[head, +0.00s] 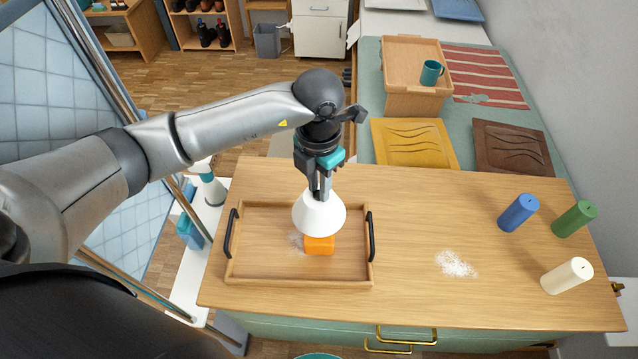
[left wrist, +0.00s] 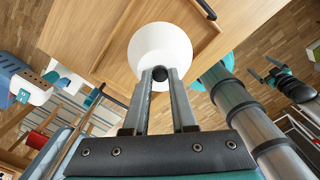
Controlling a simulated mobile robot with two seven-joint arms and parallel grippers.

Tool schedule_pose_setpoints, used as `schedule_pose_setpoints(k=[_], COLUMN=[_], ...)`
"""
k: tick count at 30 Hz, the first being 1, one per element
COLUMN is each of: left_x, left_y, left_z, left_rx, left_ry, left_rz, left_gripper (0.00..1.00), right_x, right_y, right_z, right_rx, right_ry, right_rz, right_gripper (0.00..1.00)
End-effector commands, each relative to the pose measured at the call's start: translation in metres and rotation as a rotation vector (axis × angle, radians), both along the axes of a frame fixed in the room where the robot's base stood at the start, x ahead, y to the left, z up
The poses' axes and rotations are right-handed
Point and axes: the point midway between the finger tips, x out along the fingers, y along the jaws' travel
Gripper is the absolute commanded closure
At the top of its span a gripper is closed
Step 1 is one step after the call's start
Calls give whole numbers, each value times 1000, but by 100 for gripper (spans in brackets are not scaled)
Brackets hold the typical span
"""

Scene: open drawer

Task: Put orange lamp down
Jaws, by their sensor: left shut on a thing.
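The orange lamp has a white cone shade (head: 320,215) and an orange block base (head: 319,245). In the head view it appears upright, over the middle of a wooden tray (head: 350,279); whether the base touches the tray floor is hard to tell. My left gripper (head: 320,194) is above the shade, pointing down. In the left wrist view its fingers (left wrist: 161,78) are shut on the dark knob at the top of the white shade (left wrist: 160,48). A dark part with teal (left wrist: 275,78) at the right there looks like my right gripper, too small to read.
The tray has black handles (head: 371,237) and stands on the wooden counter (head: 400,225). White powder (head: 456,264) lies right of it. Blue (head: 518,213), green (head: 574,219) and cream (head: 566,276) cylinders stand at the right. The counter between tray and cylinders is mostly clear.

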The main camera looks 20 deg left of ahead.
Motion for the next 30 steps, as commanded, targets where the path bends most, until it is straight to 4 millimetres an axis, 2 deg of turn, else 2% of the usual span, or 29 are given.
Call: schedule_pose_setpoints(k=[11,12,19,26,30], left_x=[1,0,0,0,1], left_y=[0,0,0,0,0], left_z=[-5,-4,-4,-3,3], left_rx=[-1,0,0,0,0], left_ry=[-3,-1,-1,-1,-3], left_rz=[-1,-1,0,0,-1], left_gripper=[100,71,46,46,46], right_x=[0,0,1,1,1], right_y=[-1,-1,-1,-1,-1], right_z=[-4,-3,-2,-2,1], right_rx=[-1,-1,-2,-2,-2], right_ry=[0,0,-1,-1,-1], right_rz=[0,0,0,0,0], right_gripper=[0,0,0,0,0])
